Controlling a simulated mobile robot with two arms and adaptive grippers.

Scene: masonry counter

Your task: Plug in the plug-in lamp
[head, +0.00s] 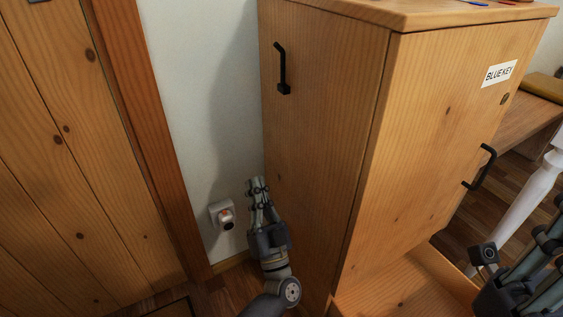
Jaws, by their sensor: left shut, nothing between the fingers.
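A white wall socket (214,209) is low on the pale wall, between the brown door post and the wooden cabinet. A small white piece with an orange patch and a dark round end, perhaps the plug-in lamp (226,214), sits at the socket and sticks out from it. I cannot tell how far in it is. My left gripper (257,183) is shut and empty, just right of the socket and close to the cabinet's side, fingers pointing up. It looks apart from the white piece. My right gripper (556,215) is partly cut off at the right edge; its fingertips are unclear.
The wooden cabinet (325,130) with black handles (282,70) and a "BLUE KEY" label (499,73) stands close on the right. A wooden door (75,170) is on the left. The wall strip between is narrow. A white table leg (520,200) stands at right.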

